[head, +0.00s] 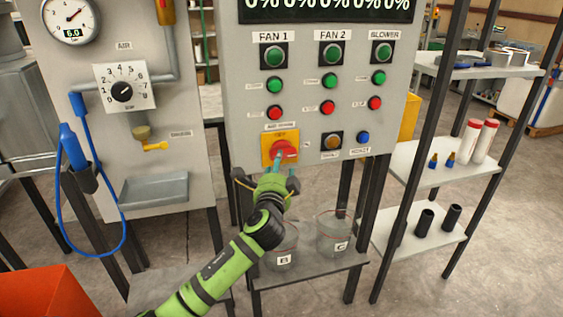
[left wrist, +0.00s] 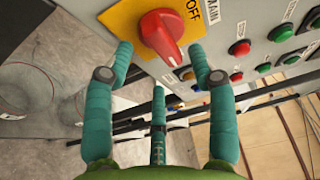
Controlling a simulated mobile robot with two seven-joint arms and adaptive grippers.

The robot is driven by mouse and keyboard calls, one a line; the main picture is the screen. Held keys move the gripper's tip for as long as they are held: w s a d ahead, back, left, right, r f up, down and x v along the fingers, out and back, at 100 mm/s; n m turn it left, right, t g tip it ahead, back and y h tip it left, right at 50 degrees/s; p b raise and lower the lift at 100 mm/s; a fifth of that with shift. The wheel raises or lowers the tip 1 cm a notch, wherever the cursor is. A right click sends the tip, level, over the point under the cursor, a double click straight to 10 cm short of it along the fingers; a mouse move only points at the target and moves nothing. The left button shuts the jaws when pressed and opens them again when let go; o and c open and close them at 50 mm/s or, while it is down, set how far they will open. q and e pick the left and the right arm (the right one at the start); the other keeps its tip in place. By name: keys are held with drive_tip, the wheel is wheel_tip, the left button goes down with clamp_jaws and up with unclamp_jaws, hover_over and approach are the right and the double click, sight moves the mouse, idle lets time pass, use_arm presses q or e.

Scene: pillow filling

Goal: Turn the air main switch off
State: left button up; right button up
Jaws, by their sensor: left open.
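The air main switch is a red rotary knob (head: 285,152) on a yellow plate (head: 268,149) at the lower left of the grey control panel. My left gripper (head: 279,167) is right in front of the switch. In the left wrist view my left gripper (left wrist: 160,68) is open, with teal fingers on both sides of the knob's lower end; I cannot tell whether they touch it. My right gripper is not in view.
The control panel (head: 238,90) has green and red buttons above and right of the switch. A panel with a dial (head: 123,92) and a blue hose (head: 68,135) stands left. Clear buckets (head: 280,257) sit on a low shelf below. A rack (head: 470,68) stands right.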

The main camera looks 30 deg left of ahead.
sight(283, 158)
use_arm(q)
drive_tip(key=shift+x, duration=2.15)
drive_tip(key=shift+w+d, duration=0.1)
drive_tip(key=shift+d, duration=0.1)
clamp_jaws()
